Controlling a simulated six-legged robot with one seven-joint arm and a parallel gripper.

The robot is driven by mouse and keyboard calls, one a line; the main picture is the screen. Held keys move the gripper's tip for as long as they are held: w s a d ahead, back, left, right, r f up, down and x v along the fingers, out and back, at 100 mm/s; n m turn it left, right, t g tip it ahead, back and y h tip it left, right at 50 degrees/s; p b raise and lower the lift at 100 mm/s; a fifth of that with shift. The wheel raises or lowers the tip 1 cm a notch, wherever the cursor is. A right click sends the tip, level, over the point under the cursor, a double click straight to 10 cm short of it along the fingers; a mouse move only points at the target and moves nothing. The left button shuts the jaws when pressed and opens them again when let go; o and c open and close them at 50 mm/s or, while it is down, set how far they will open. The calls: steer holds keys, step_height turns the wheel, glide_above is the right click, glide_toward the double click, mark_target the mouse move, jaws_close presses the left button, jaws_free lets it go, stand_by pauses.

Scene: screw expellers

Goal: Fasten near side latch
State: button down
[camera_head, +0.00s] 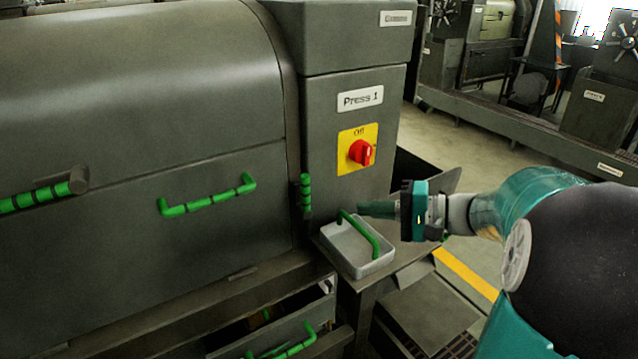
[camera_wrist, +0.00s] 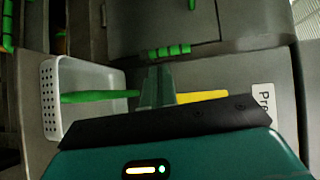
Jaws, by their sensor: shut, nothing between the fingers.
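A short green ribbed latch handle (camera_head: 305,192) stands upright at the seam between the grey hood and the Press 1 cabinet. It looks like the near side latch, and it also shows in the wrist view (camera_wrist: 169,51), just beyond my fingertips. My gripper (camera_head: 362,209) comes in from the right, in front of the cabinet below the red switch. Its fingers (camera_wrist: 157,84) are together and empty, apart from the latch handle. The latch's catch is too small to make out. Another green ribbed bar (camera_head: 40,197) sits at the hood's left.
A grey tray (camera_head: 376,266) with a green handle stands on a ledge just below my gripper. A red switch (camera_head: 361,152) on a yellow plate is above. The hood panel carries a green handle (camera_head: 207,198). An open drawer (camera_head: 268,335) lies below.

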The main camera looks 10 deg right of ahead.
steer(key=d, duration=0.1)
steer(key=w+d+t, duration=0.1)
steer(key=d, duration=0.1)
steer(key=w+d+m+t, duration=0.1)
steer(key=d, duration=0.1)
steer(key=shift+w+r, duration=0.2)
steer(key=shift+a, duration=0.1)
glide_toward(302, 192)
steer(key=w+a, duration=0.2)
steer(key=w, duration=0.3)
steer(key=shift+a, duration=0.4)
